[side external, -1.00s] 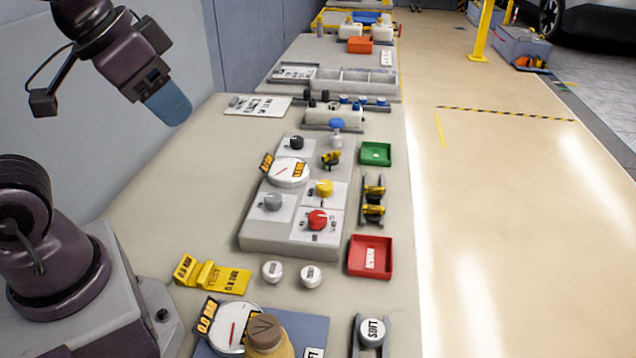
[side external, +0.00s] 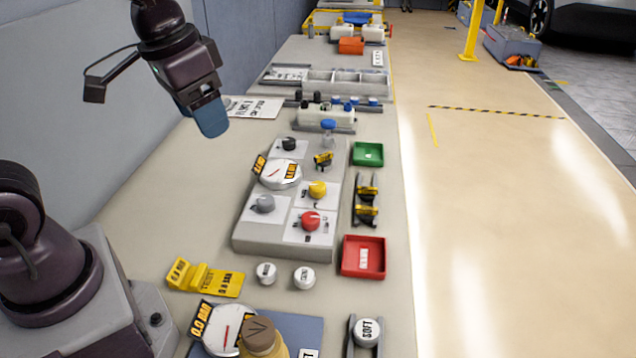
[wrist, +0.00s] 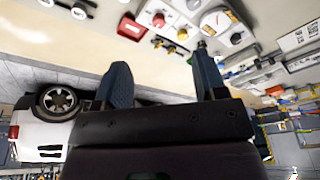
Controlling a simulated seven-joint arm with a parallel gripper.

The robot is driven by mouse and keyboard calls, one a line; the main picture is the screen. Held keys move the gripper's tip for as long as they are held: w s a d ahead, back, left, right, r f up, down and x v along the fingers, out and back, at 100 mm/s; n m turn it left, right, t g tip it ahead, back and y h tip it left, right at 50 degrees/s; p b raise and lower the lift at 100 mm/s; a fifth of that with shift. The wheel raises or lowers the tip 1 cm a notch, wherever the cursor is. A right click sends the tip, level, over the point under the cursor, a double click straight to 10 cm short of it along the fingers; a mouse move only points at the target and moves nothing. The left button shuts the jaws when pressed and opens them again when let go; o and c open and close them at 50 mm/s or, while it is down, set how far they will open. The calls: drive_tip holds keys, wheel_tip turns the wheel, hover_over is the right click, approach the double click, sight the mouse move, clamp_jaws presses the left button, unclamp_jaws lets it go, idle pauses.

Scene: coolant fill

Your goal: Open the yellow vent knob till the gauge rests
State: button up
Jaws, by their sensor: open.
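The yellow vent knob (side external: 317,189) sits on the grey panel block (side external: 252,238), above and right of the red knob (side external: 311,221). The round white gauge (side external: 280,174) with a yellow-black display is on the same block, left of the yellow knob. A second gauge (side external: 226,328) reading 0.0 bar stands at the front. My gripper (side external: 212,120) hangs in the air left of and above the panel, apart from every knob. In the wrist view its two fingers (wrist: 160,85) are spread with nothing between them.
A grey knob (side external: 263,204) and a black knob (side external: 289,144) share the block. A green tray (side external: 367,154) and a red tray (side external: 363,257) lie to its right. A yellow sign (side external: 205,278) and two white caps (side external: 304,277) are in front. The bench left of the block is clear.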

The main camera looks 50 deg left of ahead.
drive_tip(key=w+a+f+m+g, duration=0.25)
drive_tip(key=w+f, duration=0.35)
drive_tip(key=w, duration=0.5)
drive_tip(key=m, duration=0.9)
approach(318, 185)
wheel_tip(318, 185, down, 9)
drive_tip(key=shift+w+a+f, duration=0.1)
drive_tip(key=shift+w+f, duration=0.1)
drive_tip(key=c, duration=0.9)
